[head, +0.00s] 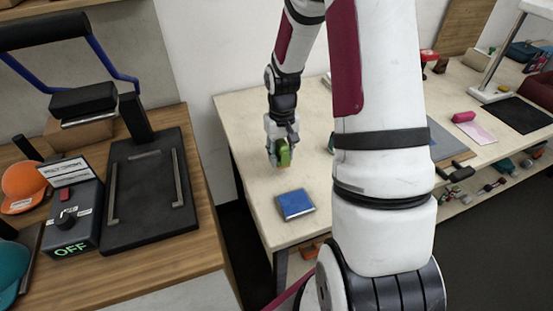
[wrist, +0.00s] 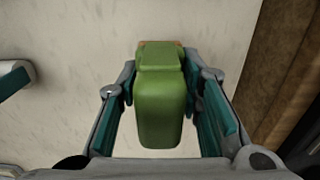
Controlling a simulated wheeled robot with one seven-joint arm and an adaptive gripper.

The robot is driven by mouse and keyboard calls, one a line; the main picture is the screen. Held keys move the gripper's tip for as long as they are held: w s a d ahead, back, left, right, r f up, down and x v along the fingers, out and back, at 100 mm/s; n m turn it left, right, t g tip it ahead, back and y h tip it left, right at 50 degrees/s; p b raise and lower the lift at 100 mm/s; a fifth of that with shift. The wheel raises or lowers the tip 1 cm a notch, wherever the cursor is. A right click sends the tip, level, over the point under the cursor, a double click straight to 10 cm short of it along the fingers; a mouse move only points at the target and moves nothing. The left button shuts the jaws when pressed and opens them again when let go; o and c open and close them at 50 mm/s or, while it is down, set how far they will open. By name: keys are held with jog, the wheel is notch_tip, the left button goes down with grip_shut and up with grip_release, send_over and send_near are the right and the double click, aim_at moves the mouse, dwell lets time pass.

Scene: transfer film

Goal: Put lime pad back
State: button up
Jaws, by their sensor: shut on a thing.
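The lime pad (wrist: 161,105) is a green rounded block seen large in the middle of the wrist view. It also shows in the head view (head: 284,153) at my fingertips. My gripper (wrist: 165,100) is shut on it, with one teal-lined finger on each side. In the head view my gripper (head: 280,150) is over the left part of the pale table (head: 255,190). I cannot tell whether the pad touches the tabletop. A tan patch shows at the pad's far end in the wrist view.
A blue square pad (head: 295,204) lies on the table in front of my gripper. A heat press (head: 150,190) with a control box reading OFF stands on the wooden bench at left. My arm hides the table's middle. A pink block (head: 464,117) lies farther right.

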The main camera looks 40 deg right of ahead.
jog(key=shift+w+a+f, duration=0.1)
jog(key=shift+w+f, duration=0.1)
jog(key=shift+w, duration=0.85)
jog(key=shift+f+p, duration=0.35)
jog(key=shift+f, duration=1.3)
jog(key=shift+f, duration=0.15)
jog(key=o, duration=1.1)
